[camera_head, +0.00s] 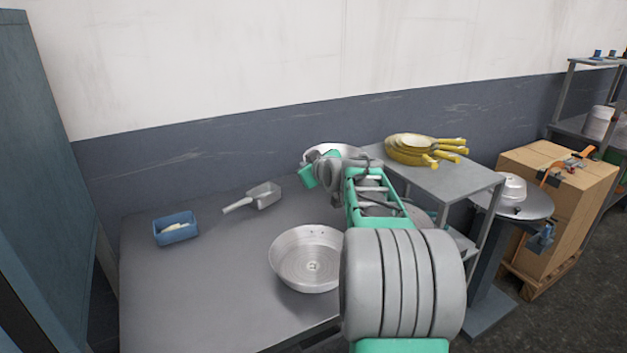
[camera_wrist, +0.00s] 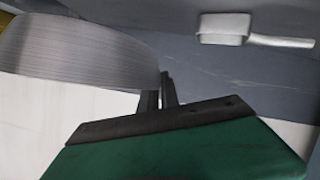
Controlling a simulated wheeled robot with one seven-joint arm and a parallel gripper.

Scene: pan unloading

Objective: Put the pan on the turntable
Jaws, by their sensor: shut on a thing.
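A silver metal pan (camera_head: 327,149) is at the far end of my arm in the head view, mostly hidden behind my gripper (camera_head: 322,173). In the wrist view its brushed curved side (camera_wrist: 80,50) fills the upper left, and my gripper's dark fingers (camera_wrist: 160,92) are closed at its edge. The pan is held above the table. A round grey disc (camera_head: 535,207) on a pedestal at the right looks like the turntable; a small whitish pot-like thing (camera_head: 513,188) stands on it.
Another silver pan (camera_head: 307,258) lies on the grey table (camera_head: 200,285) below my arm. A scoop (camera_head: 262,196) and a blue tray (camera_head: 176,228) lie left. A cardboard box (camera_head: 560,215) stands far right.

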